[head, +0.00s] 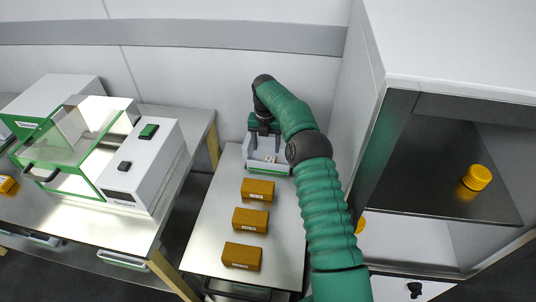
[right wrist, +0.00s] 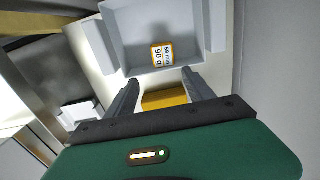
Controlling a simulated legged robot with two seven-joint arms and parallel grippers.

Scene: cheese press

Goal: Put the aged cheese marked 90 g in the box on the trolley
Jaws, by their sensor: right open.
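The light grey box (head: 283,170) stands at the far end of the trolley (head: 215,225). A small yellow-edged cheese with a white label lies inside the box in the right wrist view (right wrist: 161,54); its print seems to include 90. It shows only as a small pale patch in the head view. My right gripper (head: 262,135) is over the box, its fingers pointing down. My left gripper is not in view.
Three brown-orange labelled blocks stand in a row on the trolley: far (head: 257,189), middle (head: 250,219), near (head: 242,256). A green-framed machine (head: 100,150) stands on the left table. A yellow round item (head: 477,177) sits on the right shelf.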

